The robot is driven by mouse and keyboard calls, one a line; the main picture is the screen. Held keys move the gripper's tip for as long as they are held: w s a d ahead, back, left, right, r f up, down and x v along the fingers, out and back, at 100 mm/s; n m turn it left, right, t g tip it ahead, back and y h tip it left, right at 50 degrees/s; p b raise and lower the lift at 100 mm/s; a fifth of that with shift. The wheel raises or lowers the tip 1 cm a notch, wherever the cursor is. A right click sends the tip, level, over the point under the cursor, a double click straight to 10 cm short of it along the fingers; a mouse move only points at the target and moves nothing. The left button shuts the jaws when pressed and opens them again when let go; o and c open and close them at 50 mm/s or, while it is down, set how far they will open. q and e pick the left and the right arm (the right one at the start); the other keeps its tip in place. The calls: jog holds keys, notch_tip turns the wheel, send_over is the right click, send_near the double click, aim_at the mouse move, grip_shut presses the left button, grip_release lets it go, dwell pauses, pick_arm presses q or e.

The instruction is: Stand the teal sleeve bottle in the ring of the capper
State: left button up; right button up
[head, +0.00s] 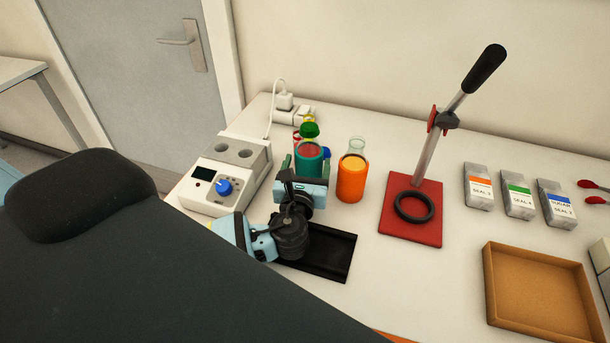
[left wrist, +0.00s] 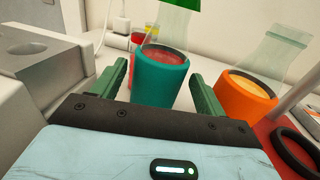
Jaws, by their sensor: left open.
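The teal sleeve bottle (head: 309,160) stands upright on the table with red contents and a green cap. My left gripper (head: 303,178) is in front of it and hides its lower part in the head view. In the left wrist view the teal sleeve bottle (left wrist: 160,78) stands between the two green fingers of my left gripper (left wrist: 159,92), with gaps visible on both sides. The fingers are open. The capper (head: 427,160) has a red base and a raised black lever. Its black ring (head: 414,206) is empty. My right gripper is not in view.
An orange sleeve bottle (head: 351,177) stands close to the right of the teal one. A white device with a blue knob (head: 223,187) stands to the left. A black tray (head: 325,256) lies in front. Seal packets (head: 518,194) and a cork-coloured tray (head: 538,290) are at right.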

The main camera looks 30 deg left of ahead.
aim_at(307, 149)
pick_arm(q)
jog(key=shift+x, duration=1.75)
jog(key=shift+c, duration=0.2)
jog(key=c, duration=0.9)
jog(key=shift+r, duration=2.1)
